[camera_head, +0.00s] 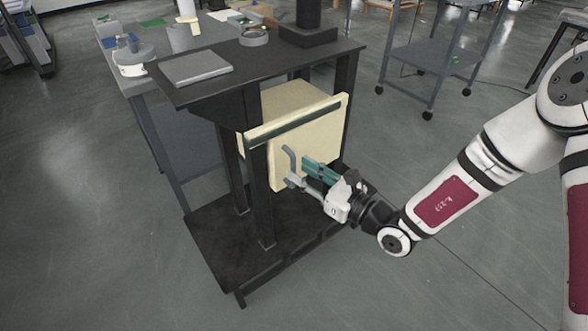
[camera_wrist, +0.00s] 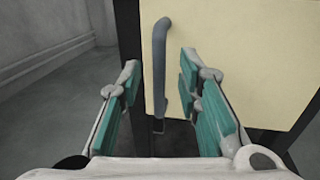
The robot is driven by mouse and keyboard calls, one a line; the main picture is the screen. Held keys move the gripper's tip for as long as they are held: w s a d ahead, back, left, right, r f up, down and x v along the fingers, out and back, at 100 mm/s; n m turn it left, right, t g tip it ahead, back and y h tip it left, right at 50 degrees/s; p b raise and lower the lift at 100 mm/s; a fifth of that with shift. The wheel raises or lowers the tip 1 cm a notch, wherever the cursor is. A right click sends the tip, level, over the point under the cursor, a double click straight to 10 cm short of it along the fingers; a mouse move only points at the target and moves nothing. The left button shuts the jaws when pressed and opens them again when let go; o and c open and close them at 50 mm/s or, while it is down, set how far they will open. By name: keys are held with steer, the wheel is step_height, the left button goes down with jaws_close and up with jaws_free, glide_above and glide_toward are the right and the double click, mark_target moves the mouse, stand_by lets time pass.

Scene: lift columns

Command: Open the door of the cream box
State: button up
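The cream box (camera_head: 308,115) is mounted under the top of a black table, with its door facing my arm. The door (camera_head: 274,176) looks shut, and its cream face also fills much of the wrist view (camera_wrist: 245,60). A grey bar handle (camera_head: 289,160) stands upright on the door near its left edge. In the wrist view the handle (camera_wrist: 160,70) lies between the lines of my two fingers, with a gap on each side. My gripper (camera_head: 303,174) is open close in front of the door. Whether the fingertips reach past the handle is not clear.
The black table (camera_head: 268,62) has legs and a low shelf (camera_head: 225,240) around the box. A grey flat slab (camera_head: 195,67) and a tape-like ring (camera_head: 254,37) lie on its top. A grey cart (camera_head: 430,55) stands behind right. The floor at front is clear.

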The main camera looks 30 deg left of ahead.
mark_target(293, 166)
steer(key=shift+w+a+b, duration=0.2)
steer(key=shift+a, duration=0.7)
steer(key=shift+w+a+b, duration=0.15)
steer(key=shift+a, duration=0.7)
jaws_close()
